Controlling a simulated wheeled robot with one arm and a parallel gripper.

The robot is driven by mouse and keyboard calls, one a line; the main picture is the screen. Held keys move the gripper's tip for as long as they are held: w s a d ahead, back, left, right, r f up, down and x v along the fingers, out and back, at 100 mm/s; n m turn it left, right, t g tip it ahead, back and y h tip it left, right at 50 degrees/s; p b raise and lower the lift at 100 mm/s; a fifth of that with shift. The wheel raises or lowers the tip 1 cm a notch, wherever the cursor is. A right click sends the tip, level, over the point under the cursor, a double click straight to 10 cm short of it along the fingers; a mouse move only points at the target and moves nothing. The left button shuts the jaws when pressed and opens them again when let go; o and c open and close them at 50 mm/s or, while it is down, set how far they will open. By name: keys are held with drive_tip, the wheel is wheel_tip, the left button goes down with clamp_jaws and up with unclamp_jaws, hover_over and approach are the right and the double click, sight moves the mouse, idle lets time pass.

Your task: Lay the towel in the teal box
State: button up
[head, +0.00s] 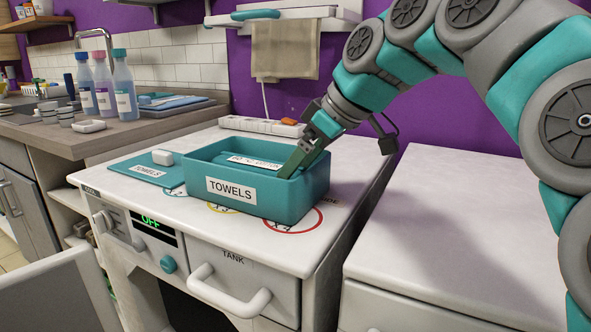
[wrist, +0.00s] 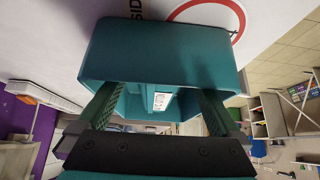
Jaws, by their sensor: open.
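The teal box (head: 250,200), with a white TOWELS label on its front, stands open-topped on the white cabinet top. A teal item (head: 240,155) with a white label lies inside the box; it may be the folded towel, but the box wall hides most of it. My gripper (head: 303,163) reaches down into the right end of the box, its jaws open. In the wrist view, the two green fingers are spread apart beside the teal box wall (wrist: 160,50), and a white label (wrist: 162,101) shows between them. I see nothing held between the fingers.
A flat teal piece (head: 150,170) with a label and a small white block lies left of the box. A power strip (head: 260,126) is behind it. A beige cloth (head: 285,50) hangs from a rail above. Bottles (head: 104,85) stand on the left counter. The right cabinet top (head: 460,220) is clear.

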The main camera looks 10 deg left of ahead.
drive_tip(key=p+v, duration=0.3)
drive_tip(key=v, duration=0.9)
drive_tip(key=shift+r, duration=0.5)
